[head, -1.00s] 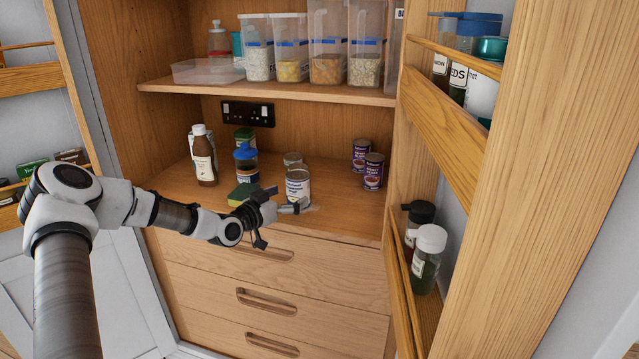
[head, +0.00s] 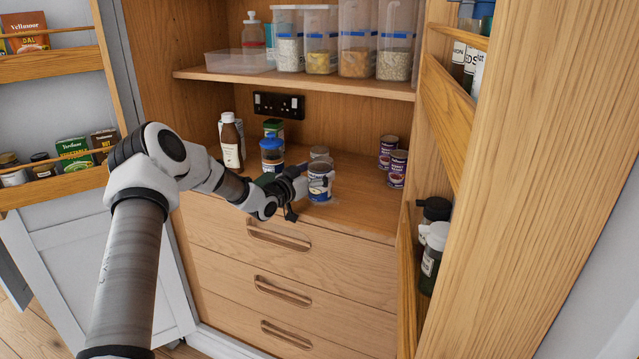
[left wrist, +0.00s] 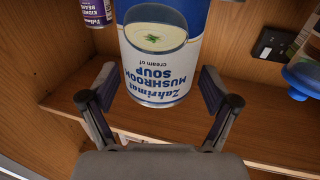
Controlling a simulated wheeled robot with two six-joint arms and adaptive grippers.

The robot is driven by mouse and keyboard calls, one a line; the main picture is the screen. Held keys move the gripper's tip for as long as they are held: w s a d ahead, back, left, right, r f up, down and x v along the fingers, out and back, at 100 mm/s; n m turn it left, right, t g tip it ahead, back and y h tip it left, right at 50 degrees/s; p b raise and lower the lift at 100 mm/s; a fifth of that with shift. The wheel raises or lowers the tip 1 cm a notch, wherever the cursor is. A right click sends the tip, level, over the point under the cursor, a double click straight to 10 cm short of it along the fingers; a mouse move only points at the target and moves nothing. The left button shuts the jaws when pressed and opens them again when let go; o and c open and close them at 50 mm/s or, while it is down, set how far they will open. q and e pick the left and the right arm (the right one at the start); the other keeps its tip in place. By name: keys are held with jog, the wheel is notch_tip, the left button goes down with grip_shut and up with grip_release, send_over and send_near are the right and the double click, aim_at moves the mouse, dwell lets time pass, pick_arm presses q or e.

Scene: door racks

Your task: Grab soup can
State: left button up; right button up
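The soup can (head: 319,184), with a blue and white label, stands near the front of the cupboard's counter. In the left wrist view the mushroom soup can (left wrist: 157,62) appears upside down and fills the upper middle. My left gripper (head: 312,187) is at the can from its left and front. In the left wrist view the left gripper (left wrist: 158,82) is open, with one finger on each side of the can's lower picture part. Whether the fingertips touch the can is unclear. My right gripper is not in view.
A plain-topped can (head: 319,153) stands just behind. Two purple cans (head: 397,169) stand to the right. A blue-lidded jar (head: 272,156) and a brown bottle (head: 231,142) stand left. The shelf (head: 300,82) hangs above; the open rack door (head: 446,190) borders the right.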

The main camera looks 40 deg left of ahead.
pick_arm(q)
jog(key=shift+w+d, duration=0.1)
jog(key=c, duration=0.9)
jog(key=shift+r, duration=0.15)
